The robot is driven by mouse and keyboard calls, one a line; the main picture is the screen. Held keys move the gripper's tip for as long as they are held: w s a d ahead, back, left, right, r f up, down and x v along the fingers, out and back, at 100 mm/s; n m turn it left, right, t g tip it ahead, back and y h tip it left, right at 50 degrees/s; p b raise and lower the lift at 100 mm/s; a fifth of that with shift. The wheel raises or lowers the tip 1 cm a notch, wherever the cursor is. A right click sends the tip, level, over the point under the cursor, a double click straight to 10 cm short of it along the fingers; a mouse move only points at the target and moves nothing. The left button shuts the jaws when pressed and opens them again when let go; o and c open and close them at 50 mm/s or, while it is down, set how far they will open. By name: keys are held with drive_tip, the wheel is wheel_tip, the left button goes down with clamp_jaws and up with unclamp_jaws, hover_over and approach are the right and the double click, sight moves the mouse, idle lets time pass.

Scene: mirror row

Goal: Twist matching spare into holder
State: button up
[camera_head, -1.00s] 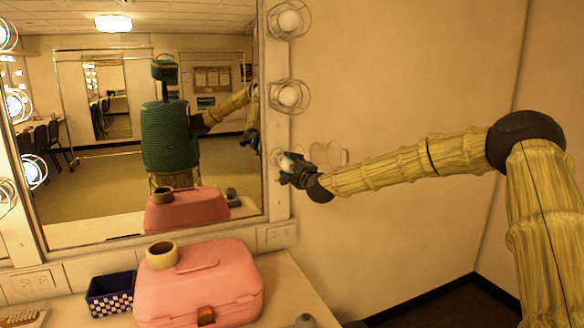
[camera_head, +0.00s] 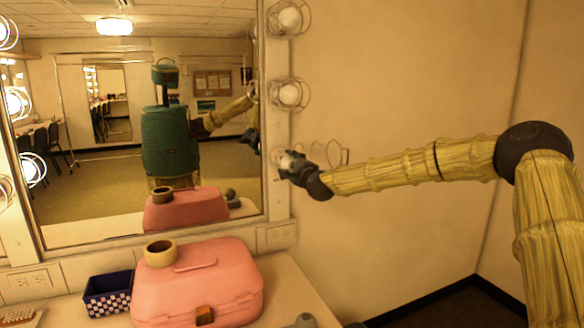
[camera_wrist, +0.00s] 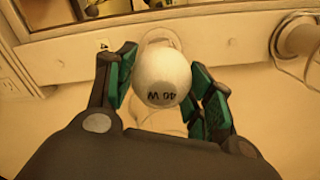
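A white round bulb (camera_wrist: 162,78) marked "40 W", upside down in the wrist view, sits between the green-padded fingers of my gripper (camera_wrist: 165,85). An open wire guard (camera_head: 333,154) stands beside the holder.
Two caged, unlit bulbs, upper (camera_head: 290,18) and middle (camera_head: 289,94), are above on the same strip. A pink case (camera_head: 215,283) with a tape roll (camera_head: 160,253) on it and a blue checkered basket (camera_head: 108,294) stand on the counter below. The wall at right is clear.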

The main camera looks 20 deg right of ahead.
drive_tip(key=o, duration=0.4)
drive_tip(key=shift+c, duration=0.2)
drive_tip(key=s, duration=1.2)
drive_tip(key=shift+d, duration=0.25)
